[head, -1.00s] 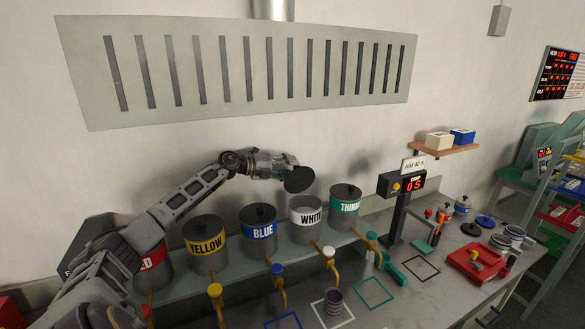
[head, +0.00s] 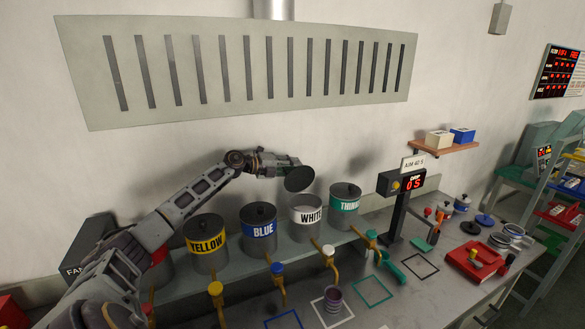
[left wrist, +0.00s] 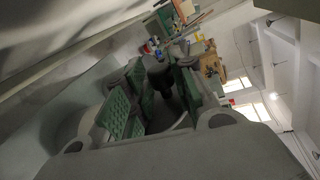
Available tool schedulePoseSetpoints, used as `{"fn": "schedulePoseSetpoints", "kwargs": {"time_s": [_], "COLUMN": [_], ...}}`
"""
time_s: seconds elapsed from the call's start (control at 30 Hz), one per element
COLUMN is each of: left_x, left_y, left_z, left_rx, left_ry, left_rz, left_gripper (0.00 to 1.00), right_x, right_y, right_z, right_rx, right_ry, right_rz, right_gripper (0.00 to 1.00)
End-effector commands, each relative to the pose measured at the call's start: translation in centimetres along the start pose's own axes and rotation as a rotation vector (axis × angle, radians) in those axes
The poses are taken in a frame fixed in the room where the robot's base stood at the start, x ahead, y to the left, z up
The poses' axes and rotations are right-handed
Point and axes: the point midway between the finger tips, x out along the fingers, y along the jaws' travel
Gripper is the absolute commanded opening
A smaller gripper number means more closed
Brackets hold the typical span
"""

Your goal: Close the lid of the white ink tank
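The white ink tank (head: 306,216) stands on the shelf between the blue and thinner tanks. Its top is uncovered. A dark round lid (head: 299,180) hangs tilted in the air just above it, apart from the rim. My left gripper (head: 286,164) is at the lid's upper side and appears shut on it. In the left wrist view the green-padded fingers (left wrist: 158,98) stand on either side of a dark piece (left wrist: 160,80), which looks like part of the lid. My right gripper is not in view.
The blue tank (head: 259,229), yellow tank (head: 206,244) and thinner tank (head: 344,205) have lids on. Taps stick out below the tanks. A cup (head: 332,300) stands in the white square on the bench. A display post (head: 398,212) stands to the right.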

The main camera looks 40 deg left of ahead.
Motion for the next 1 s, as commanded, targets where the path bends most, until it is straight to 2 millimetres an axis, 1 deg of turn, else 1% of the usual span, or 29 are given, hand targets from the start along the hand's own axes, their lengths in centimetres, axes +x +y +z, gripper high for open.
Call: {"fn": "schedulePoseSetpoints", "kwargs": {"time_s": [0.03,0.13,0.17,0.63,0.87,1.0], "left_x": [0.0,0.0,0.0,0.0,0.0,0.0], "left_y": [0.0,0.0,0.0,0.1,0.0,0.0], "left_z": [0.0,0.0,0.0,-0.3,-1.3,-2.2], "left_rx": [0.000,0.000,0.000,0.027,0.107,0.183], "left_ry": [0.000,0.000,0.000,-0.005,-0.022,-0.038], "left_rz": [0.000,0.000,0.001,0.004,0.007,0.011], "left_gripper": [0.15,0.02,0.00,0.00,0.00,0.00], "right_x": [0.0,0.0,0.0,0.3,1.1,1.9], "right_y": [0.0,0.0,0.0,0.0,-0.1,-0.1], "right_z": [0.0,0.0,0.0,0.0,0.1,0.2], "right_rx": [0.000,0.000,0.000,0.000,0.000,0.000], "right_ry": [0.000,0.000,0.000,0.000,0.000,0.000], "right_rz": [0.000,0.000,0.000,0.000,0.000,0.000], "right_gripper": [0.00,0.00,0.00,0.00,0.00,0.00]}}
